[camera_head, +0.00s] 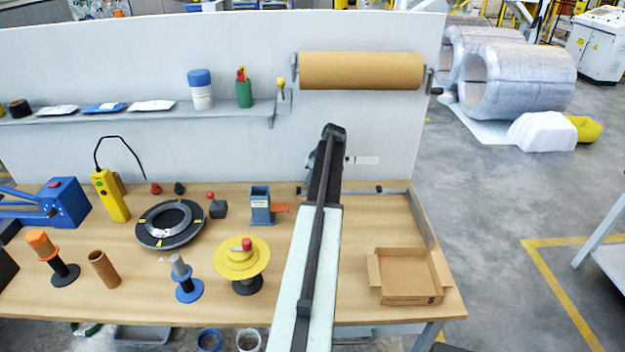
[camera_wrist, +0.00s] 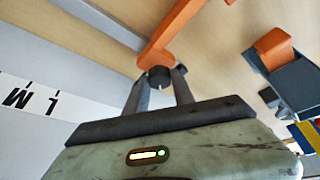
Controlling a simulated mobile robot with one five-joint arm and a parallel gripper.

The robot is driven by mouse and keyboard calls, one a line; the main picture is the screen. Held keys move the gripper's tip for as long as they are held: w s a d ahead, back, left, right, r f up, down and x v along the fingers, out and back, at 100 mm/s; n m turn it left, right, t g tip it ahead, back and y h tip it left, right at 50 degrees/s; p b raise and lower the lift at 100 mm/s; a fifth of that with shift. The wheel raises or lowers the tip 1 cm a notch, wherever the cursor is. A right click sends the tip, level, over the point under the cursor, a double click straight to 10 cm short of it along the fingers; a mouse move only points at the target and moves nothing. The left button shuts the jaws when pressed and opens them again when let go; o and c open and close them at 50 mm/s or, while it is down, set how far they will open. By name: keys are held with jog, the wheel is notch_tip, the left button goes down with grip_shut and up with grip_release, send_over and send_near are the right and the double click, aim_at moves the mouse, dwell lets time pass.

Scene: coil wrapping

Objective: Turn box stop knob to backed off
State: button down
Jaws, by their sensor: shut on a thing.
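In the wrist view, my gripper (camera_wrist: 160,84) is shut on a dark round knob (camera_wrist: 158,75), with one finger on each side of it. An orange bar (camera_wrist: 185,26) runs from the knob toward the top right of that view. In the head view my arm covers the gripper and the knob, near the back edge of the table. A white label (camera_wrist: 28,97) with dark marks lies left of the fingers in the wrist view. I cannot read the knob's setting from these views.
An open cardboard box (camera_head: 410,298) sits at the table's right front. A blue-grey stand with an orange piece (camera_head: 261,208) is left of my arm; a similar one shows in the wrist view (camera_wrist: 295,86). A brown paper roll (camera_head: 360,70) hangs on the back panel.

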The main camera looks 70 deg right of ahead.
jog(key=n+y, duration=0.1)
jog(key=n, duration=0.3)
jog(key=n+y, duration=0.1)
jog(key=n, duration=0.1)
jog(key=shift+d+n+y, duration=0.25)
jog(key=shift+n+y, duration=0.05)
jog(key=n+y, duration=0.1)
jog(key=n, duration=0.2)
jog(key=n+y, duration=0.1)
jog(key=n, duration=0.2)
jog(key=shift+g, duration=0.4)
jog(key=c, duration=1.2)
grip_release()
jog(key=shift+c, duration=0.2)
jog(key=shift+o, duration=0.9)
notch_tip(320, 180, up, 4)
jog(key=p, duration=0.4)
jog(key=s+a, duration=0.2)
jog(key=a, duration=0.3)
jog(key=s+a, duration=0.1)
jog(key=a, duration=0.4)
jog(key=s+a+r+p, duration=0.1)
jog(key=s+a, duration=0.1)
jog(key=a, duration=0.3)
jog(key=shift+s, duration=0.3)
